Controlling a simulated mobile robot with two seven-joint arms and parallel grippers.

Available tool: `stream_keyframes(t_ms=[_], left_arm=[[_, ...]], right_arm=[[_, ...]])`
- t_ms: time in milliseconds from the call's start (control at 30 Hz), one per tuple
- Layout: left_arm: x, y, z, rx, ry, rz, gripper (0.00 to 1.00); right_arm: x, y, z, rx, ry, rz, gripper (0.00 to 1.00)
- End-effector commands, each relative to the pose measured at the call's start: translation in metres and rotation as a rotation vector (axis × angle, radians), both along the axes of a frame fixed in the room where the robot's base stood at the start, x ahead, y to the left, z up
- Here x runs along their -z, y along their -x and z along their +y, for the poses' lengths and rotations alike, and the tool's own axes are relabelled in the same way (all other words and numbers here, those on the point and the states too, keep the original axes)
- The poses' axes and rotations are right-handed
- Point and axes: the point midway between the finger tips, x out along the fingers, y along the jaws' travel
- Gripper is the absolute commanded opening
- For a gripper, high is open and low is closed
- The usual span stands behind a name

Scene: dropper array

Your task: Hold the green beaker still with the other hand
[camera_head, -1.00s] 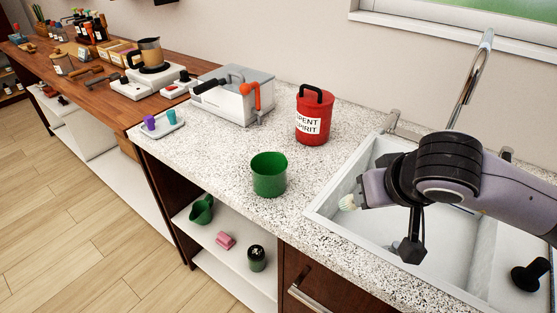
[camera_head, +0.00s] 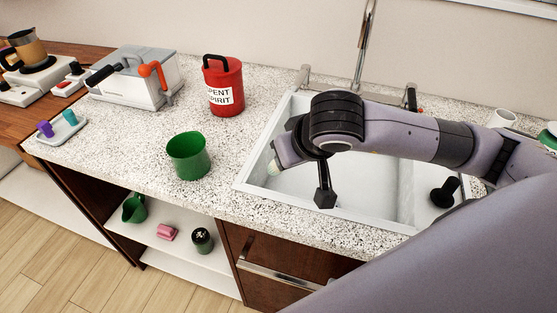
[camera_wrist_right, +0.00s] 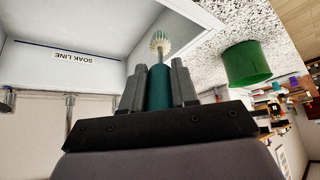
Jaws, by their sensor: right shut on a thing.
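The green beaker (camera_head: 188,158) stands upright and open-topped on the speckled counter, left of the sink. It also shows at the right of the right wrist view (camera_wrist_right: 247,65). My right gripper (camera_head: 284,158) is over the sink's left side, apart from the beaker. In the right wrist view, its fingers (camera_wrist_right: 158,88) are shut on the teal handle of a brush (camera_wrist_right: 159,75) with pale bristles. The brush's pale head (camera_head: 273,167) shows in the head view. No hand touches the beaker. My left gripper is not in view.
The white sink (camera_head: 262,188) lies right of the beaker. A red canister labelled "SPENT SPIRIT" (camera_head: 223,88) stands behind the beaker, with a grey box (camera_head: 135,80) to its left. A small tray (camera_head: 58,132) holds purple and teal items. Counter around the beaker is clear.

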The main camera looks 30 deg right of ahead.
Motion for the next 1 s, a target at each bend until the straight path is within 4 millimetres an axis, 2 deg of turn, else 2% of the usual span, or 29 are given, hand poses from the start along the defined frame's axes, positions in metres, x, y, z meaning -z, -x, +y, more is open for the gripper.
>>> stream_keyframes(t_ms=[200, 333, 567, 700, 1000], left_arm=[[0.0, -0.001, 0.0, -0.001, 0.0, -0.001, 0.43], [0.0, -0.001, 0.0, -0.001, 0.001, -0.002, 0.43], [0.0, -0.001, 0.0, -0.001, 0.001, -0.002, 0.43], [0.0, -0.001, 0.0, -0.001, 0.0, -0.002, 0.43], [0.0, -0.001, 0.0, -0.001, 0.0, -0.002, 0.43]], right_arm=[[-0.043, -0.039, -0.006, 0.122, -0.02, 0.035, 0.0], [-0.058, -0.064, 0.0, 0.199, -0.039, 0.081, 0.0], [-0.072, -0.099, 0.032, 0.291, -0.079, 0.159, 0.0], [-0.086, -0.115, 0.056, 0.337, -0.11, 0.207, 0.0], [-0.126, -0.131, 0.114, 0.415, -0.176, 0.307, 0.0]])
